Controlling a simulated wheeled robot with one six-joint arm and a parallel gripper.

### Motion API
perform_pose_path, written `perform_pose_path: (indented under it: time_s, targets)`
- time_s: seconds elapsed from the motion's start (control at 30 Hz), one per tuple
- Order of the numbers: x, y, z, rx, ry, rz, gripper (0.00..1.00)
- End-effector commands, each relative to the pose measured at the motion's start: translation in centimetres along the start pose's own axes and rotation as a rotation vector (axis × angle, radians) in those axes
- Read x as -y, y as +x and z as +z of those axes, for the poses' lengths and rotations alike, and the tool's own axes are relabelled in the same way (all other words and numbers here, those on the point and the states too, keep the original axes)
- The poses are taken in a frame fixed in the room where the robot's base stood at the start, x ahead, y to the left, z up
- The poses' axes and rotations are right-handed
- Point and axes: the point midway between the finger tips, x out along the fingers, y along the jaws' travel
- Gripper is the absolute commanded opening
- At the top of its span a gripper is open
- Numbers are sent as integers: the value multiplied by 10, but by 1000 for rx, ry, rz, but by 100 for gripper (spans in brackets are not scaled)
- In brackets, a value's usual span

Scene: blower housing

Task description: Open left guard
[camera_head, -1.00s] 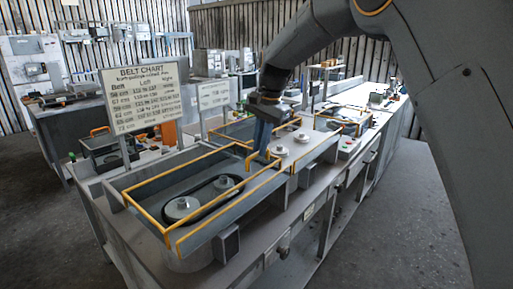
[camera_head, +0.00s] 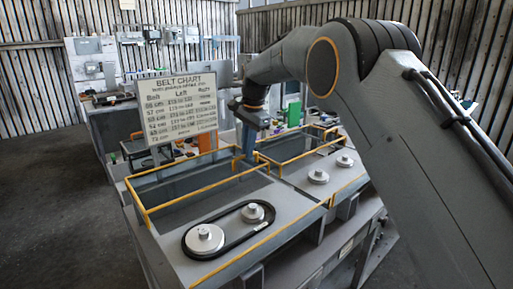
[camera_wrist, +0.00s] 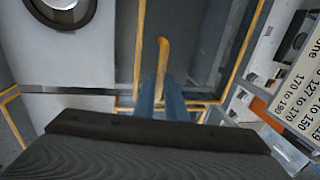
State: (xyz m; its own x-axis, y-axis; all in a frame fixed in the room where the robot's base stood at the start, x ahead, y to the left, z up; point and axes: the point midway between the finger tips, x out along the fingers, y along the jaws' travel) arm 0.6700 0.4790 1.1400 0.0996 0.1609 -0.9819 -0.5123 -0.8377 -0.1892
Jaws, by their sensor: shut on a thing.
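The left guard (camera_head: 207,187), a grey panel with yellow rails, lies behind the left pair of pulleys, on the chart side. The large pulley (camera_head: 204,239) and small pulley (camera_head: 252,212), joined by a black belt (camera_head: 228,237), lie uncovered in front of it. My gripper (camera_head: 249,154) has blue fingers, pointing down at the guard's right end. In the wrist view the fingers are closed on the guard's yellow handle (camera_wrist: 162,52). Part of the handle is hidden between the fingers.
A belt chart board (camera_head: 180,106) stands upright behind the left guard. To the right is a second yellow-railed guard (camera_head: 300,155), with two bare pulleys (camera_head: 318,177) in front. My arm crosses above the right side. Open floor (camera_head: 60,210) lies at left.

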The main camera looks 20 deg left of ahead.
Motion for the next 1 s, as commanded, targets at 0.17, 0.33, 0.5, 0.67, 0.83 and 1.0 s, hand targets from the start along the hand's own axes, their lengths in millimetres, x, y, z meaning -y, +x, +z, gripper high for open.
perform_pose_path:
  time_s: [0.17,0.33,0.5,0.67,0.83,1.0]
  targets:
    - [5,-2,1,0,2,-14,0]
    - [5,-3,0,0,4,-17,0]
    - [4,-3,-2,-1,5,-16,29]
    - [3,-2,-3,-1,6,-12,29]
    - [2,-6,-3,-1,6,-11,29]
    - [3,-28,-2,-2,4,-14,29]
